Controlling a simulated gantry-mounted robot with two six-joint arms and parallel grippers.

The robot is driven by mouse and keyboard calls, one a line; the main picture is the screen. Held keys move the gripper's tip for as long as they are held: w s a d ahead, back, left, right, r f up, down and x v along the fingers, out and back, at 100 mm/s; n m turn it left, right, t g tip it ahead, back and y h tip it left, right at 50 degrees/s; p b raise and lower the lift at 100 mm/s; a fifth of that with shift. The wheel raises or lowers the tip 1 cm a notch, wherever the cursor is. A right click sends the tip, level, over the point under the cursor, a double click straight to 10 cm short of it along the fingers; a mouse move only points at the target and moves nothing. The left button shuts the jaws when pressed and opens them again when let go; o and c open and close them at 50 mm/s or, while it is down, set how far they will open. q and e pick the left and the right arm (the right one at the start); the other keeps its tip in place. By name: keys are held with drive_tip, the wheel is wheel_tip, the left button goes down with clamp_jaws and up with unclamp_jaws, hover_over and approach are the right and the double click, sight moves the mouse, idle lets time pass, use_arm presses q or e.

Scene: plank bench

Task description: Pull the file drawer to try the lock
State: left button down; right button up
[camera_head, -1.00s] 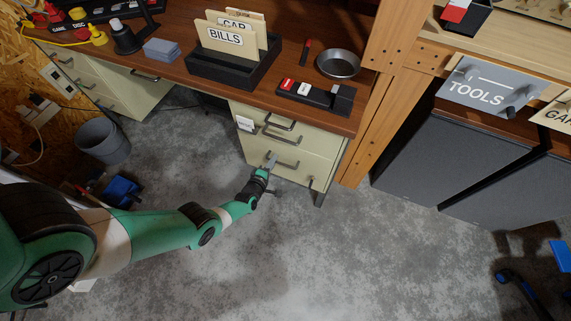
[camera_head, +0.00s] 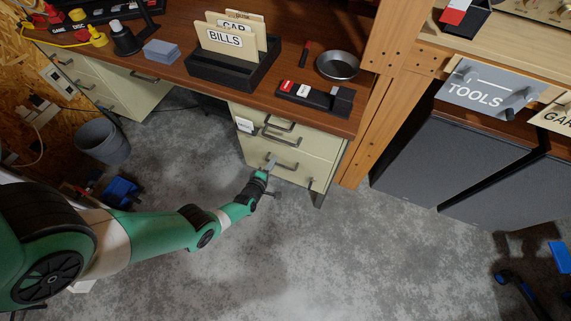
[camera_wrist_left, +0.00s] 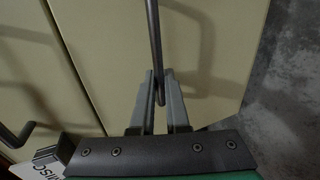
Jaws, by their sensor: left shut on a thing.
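The cream lower drawer (camera_head: 317,171) is in the desk's right pedestal and looks closed or nearly so. Its dark bar handle (camera_head: 285,168) is on its front. My left gripper (camera_head: 270,165) reaches the left part of this handle from below. In the left wrist view, the handle bar (camera_wrist_left: 154,45) runs down between the two grey fingers (camera_wrist_left: 159,95), which are shut on it. A small dark fitting (camera_head: 310,183) shows near the drawer's lower right corner; I cannot tell whether it is a lock. My right gripper is not in view.
The desk top (camera_head: 180,68) carries a file box (camera_head: 235,75) and a metal bowl (camera_head: 338,65). A wooden post (camera_head: 365,140) stands right of the pedestal. The concrete floor (camera_head: 330,255) in front is clear.

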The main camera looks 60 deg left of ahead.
use_arm(q)
drive_tip(key=shift+r, duration=0.15)
idle(0.7)
drive_tip(key=c, duration=0.8)
unclamp_jaws()
drive_tip(key=shift+c, duration=0.2)
drive_tip(key=p+v, duration=0.7)
drive_tip(key=v, duration=0.4)
drive_tip(key=shift+s+d, duration=0.2)
drive_tip(key=shift+s, duration=0.05)
